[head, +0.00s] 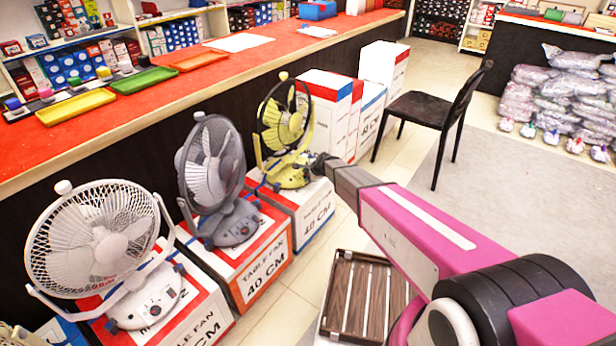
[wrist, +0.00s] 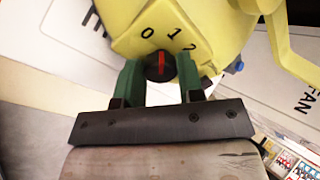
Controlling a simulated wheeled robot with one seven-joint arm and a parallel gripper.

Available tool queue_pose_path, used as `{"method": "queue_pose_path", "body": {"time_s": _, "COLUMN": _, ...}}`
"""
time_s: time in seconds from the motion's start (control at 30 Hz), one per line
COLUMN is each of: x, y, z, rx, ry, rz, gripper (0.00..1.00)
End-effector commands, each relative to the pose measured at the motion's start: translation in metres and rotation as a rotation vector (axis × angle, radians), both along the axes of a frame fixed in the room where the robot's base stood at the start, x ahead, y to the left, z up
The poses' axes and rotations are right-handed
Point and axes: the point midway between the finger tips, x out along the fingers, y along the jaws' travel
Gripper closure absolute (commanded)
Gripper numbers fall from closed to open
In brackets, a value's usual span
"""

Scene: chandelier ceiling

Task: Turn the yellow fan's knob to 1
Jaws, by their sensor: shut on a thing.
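The yellow fan (head: 284,125) stands on a white, red and blue box beside the counter in the head view. In the wrist view its yellow base (wrist: 205,30) carries the marks 0, 1 and 2 above a dark knob (wrist: 158,66) with a red pointer line. The pointer is nearly upright in the picture, between the 0 and the 1. My gripper (wrist: 160,75) has its green fingers on both sides of the knob and is shut on it. In the head view the arm reaches the fan base from the right, and the knob is hidden.
A grey fan (head: 210,170) and a white fan (head: 100,240) stand on boxes to the left. A black chair (head: 430,110) stands behind the arm. A brown slatted crate (head: 365,295) lies on the floor below the arm. The red-topped counter (head: 185,85) runs behind the fans.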

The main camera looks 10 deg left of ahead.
Motion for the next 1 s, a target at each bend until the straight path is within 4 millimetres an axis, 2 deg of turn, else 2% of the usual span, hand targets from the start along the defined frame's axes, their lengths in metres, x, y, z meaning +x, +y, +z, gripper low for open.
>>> {"method": "queue_pose_path", "body": {"time_s": 0.5, "x": 0.0004, "y": -0.0005, "z": 0.0001, "rx": 0.078, "ry": 0.19, "rz": -0.23, "gripper": 0.89}}
{"method": "queue_pose_path", "body": {"time_s": 1.0, "x": 0.0004, "y": -0.0007, "z": 0.0002, "rx": 0.089, "ry": 0.218, "rz": -0.262, "gripper": 0.89}}
